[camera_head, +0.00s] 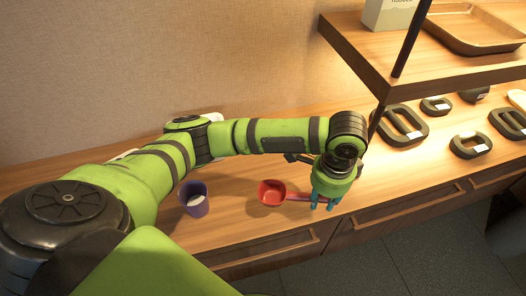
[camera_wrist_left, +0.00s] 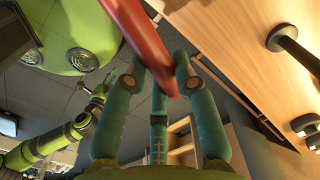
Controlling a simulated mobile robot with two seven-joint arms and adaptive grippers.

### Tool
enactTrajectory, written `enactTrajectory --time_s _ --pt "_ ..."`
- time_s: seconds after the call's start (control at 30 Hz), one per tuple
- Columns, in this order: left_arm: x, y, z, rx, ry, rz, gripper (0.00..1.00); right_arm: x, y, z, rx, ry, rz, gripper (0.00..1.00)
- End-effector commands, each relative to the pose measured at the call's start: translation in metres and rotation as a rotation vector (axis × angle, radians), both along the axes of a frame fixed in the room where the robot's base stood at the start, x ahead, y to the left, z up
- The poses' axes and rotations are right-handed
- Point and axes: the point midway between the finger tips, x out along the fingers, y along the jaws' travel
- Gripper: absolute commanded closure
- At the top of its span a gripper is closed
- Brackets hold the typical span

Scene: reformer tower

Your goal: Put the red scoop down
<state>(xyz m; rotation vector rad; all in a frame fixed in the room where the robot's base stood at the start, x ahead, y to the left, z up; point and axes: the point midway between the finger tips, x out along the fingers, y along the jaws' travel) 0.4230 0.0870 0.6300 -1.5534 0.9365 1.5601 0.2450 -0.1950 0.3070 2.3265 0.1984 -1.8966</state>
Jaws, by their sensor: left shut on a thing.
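The red scoop (camera_head: 271,193) has a round bowl and a straight handle, and shows in the middle of the head view, over the front part of the wooden counter (camera_head: 235,222). My left gripper (camera_head: 324,203) is shut on its handle, with the bowl out to the left. In the left wrist view the red handle (camera_wrist_left: 143,38) lies between the teal fingers of the gripper (camera_wrist_left: 160,75). I cannot tell whether the scoop touches the counter. My right gripper (camera_wrist_left: 100,90) shows small at the left of the wrist view; its opening is unclear.
A purple cup (camera_head: 194,199) with something white inside stands on the counter, left of the scoop. A raised wooden shelf (camera_head: 420,77) with a dark post (camera_head: 411,40) stands at the right, holding a tray (camera_head: 474,29). Several dark ring-shaped holders (camera_head: 403,126) lie beneath it. Drawers line the front.

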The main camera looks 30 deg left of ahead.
Motion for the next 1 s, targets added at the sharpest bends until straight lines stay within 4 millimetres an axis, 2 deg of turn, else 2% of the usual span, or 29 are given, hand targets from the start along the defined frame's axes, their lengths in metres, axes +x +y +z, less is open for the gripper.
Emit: enactTrajectory --time_s 0.17,0.4,0.6,0.77,1.0 --pt "0.008 0.015 -0.018 0.003 0.001 -0.011 1.00 0.008 0.001 0.007 0.002 -0.012 -0.002 0.60" --pt "0.031 0.065 -0.051 0.004 0.001 -0.007 1.00 0.024 0.003 0.042 0.004 -0.039 -0.006 0.60" --pt "0.046 0.095 -0.071 0.001 0.000 -0.012 1.00 0.029 0.003 0.070 0.004 -0.054 -0.009 0.60" --pt "0.050 0.104 -0.077 0.001 0.001 -0.014 1.00 0.030 0.002 0.080 0.004 -0.058 -0.010 0.60" --pt "0.050 0.105 -0.107 0.001 0.001 -0.014 1.00 0.031 0.002 0.106 0.006 -0.079 -0.014 0.60"
